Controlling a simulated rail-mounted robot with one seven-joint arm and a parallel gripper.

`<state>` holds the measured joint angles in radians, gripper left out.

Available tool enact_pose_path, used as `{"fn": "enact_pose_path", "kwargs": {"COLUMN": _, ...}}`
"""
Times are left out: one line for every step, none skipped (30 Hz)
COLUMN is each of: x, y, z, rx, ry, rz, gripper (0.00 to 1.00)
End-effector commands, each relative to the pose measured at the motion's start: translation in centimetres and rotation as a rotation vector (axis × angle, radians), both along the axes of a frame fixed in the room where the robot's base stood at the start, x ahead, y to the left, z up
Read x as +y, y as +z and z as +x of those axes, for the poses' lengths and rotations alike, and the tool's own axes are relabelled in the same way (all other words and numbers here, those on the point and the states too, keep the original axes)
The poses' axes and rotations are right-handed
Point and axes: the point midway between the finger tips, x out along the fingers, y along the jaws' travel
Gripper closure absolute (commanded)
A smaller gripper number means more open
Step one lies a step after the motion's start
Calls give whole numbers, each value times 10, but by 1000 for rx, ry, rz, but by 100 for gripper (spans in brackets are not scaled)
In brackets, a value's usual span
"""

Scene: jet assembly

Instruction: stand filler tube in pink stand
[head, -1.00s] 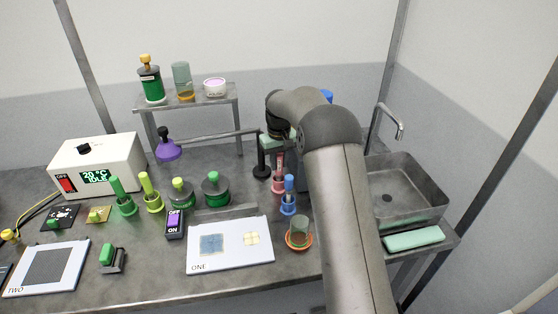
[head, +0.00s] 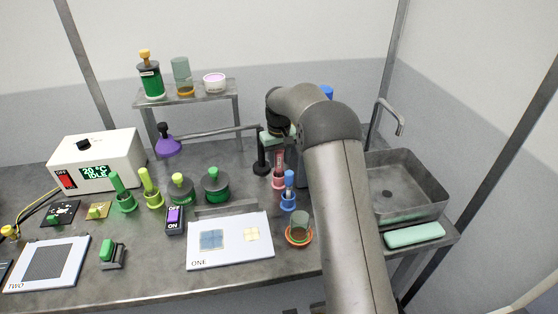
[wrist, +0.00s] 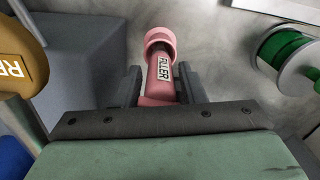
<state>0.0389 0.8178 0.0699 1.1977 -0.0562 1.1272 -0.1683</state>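The pink filler tube (wrist: 163,70), labelled FILLER, lies between the two fingers of my gripper (wrist: 160,78) in the wrist view. Narrow gaps show between the fingers and the tube's sides, so the gripper looks open around it. In the head view the tube (head: 279,168) appears upright at the pink stand (head: 278,184). How deep it sits in the stand cannot be told. My arm hides most of the gripper in the head view.
A blue stand with a blue-topped tube (head: 289,190) is just in front of the pink stand. A glass cup (head: 299,228) is nearer the front edge. A black post (head: 261,160) stands close on the left. The sink (head: 402,190) is at right.

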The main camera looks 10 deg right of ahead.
Motion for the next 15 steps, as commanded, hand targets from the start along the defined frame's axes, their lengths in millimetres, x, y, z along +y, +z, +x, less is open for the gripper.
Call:
{"fn": "enact_pose_path", "kwargs": {"x": 0, "y": 0, "z": 0, "rx": 0, "ry": 0, "rz": 0, "gripper": 51}}
{"fn": "enact_pose_path", "kwargs": {"x": 0, "y": 0, "z": 0, "rx": 0, "ry": 0, "rz": 0, "gripper": 51}}
{"fn": "enact_pose_path", "kwargs": {"x": 0, "y": 0, "z": 0, "rx": 0, "ry": 0, "rz": 0, "gripper": 51}}
{"fn": "enact_pose_path", "kwargs": {"x": 0, "y": 0, "z": 0, "rx": 0, "ry": 0, "rz": 0, "gripper": 51}}
{"fn": "enact_pose_path", "kwargs": {"x": 0, "y": 0, "z": 0, "rx": 0, "ry": 0, "rz": 0, "gripper": 51}}
{"fn": "enact_pose_path", "kwargs": {"x": 0, "y": 0, "z": 0, "rx": 0, "ry": 0, "rz": 0, "gripper": 51}}
{"fn": "enact_pose_path", "kwargs": {"x": 0, "y": 0, "z": 0, "rx": 0, "ry": 0, "rz": 0, "gripper": 51}}
{"fn": "enact_pose_path", "kwargs": {"x": 0, "y": 0, "z": 0, "rx": 1, "ry": 0, "rz": 0, "gripper": 51}}
{"fn": "enact_pose_path", "kwargs": {"x": 0, "y": 0, "z": 0, "rx": 0, "ry": 0, "rz": 0, "gripper": 51}}
{"fn": "enact_pose_path", "kwargs": {"x": 0, "y": 1, "z": 0, "rx": 0, "ry": 0, "rz": 0, "gripper": 51}}
{"fn": "enact_pose_path", "kwargs": {"x": 0, "y": 2, "z": 0, "rx": 0, "ry": 0, "rz": 0, "gripper": 51}}
{"fn": "enact_pose_path", "kwargs": {"x": 0, "y": 5, "z": 0, "rx": 0, "ry": 0, "rz": 0, "gripper": 51}}
{"fn": "enact_pose_path", "kwargs": {"x": 0, "y": 8, "z": 0, "rx": -1, "ry": 0, "rz": 0, "gripper": 51}}
{"fn": "enact_pose_path", "kwargs": {"x": 0, "y": 12, "z": 1, "rx": -2, "ry": 0, "rz": 0, "gripper": 51}}
{"fn": "enact_pose_path", "kwargs": {"x": 0, "y": 18, "z": 1, "rx": -3, "ry": 0, "rz": 0, "gripper": 51}}
